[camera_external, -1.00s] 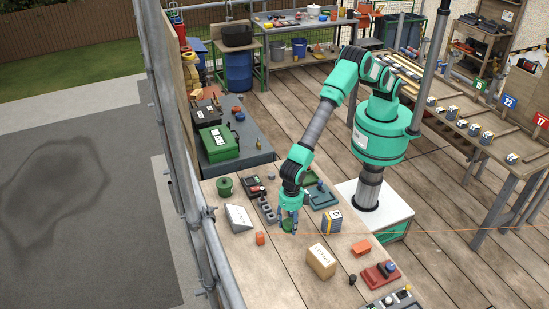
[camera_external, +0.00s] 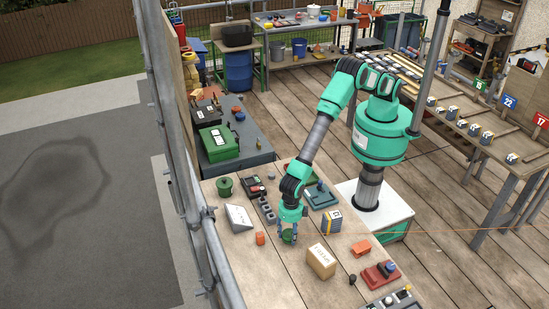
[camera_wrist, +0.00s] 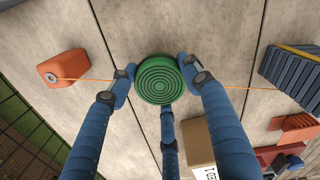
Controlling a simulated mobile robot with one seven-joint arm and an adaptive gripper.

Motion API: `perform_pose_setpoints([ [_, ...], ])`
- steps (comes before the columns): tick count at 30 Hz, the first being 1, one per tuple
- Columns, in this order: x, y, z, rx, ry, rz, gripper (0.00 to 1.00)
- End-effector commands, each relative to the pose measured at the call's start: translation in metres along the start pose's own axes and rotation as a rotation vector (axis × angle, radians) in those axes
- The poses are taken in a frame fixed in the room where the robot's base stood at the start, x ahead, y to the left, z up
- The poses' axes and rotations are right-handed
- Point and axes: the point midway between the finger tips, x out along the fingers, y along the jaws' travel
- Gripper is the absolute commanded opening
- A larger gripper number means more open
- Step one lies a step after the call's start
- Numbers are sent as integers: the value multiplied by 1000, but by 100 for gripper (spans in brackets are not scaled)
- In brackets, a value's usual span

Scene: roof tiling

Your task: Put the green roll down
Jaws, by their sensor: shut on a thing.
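The green roll (camera_external: 289,236) is at the lower end of my arm, above or on the wooden bench top (camera_external: 268,268). In the wrist view the green roll (camera_wrist: 159,79) shows its ringed round face between the blue fingers. My gripper (camera_wrist: 160,82) is shut on the roll, with finger pads at its left and right sides and a third finger below it. In the external view my gripper (camera_external: 289,234) points down at the bench. I cannot tell whether the roll's underside touches the wood.
An orange block (camera_external: 260,238) lies left of the roll, and a cardboard box (camera_external: 321,261) stands to the right and nearer. A striped grey block (camera_external: 332,222) is to the right. A white wedge (camera_external: 239,218) and a green pot (camera_external: 224,187) stand further left.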

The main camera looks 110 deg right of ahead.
Motion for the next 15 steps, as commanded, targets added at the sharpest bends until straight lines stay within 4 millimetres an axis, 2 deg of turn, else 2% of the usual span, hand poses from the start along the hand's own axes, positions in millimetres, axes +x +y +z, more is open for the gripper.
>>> perform_pose_setpoints([
  [6,16,0,0,0,0,0,20],
  [15,16,0,0,0,0,1,20],
])
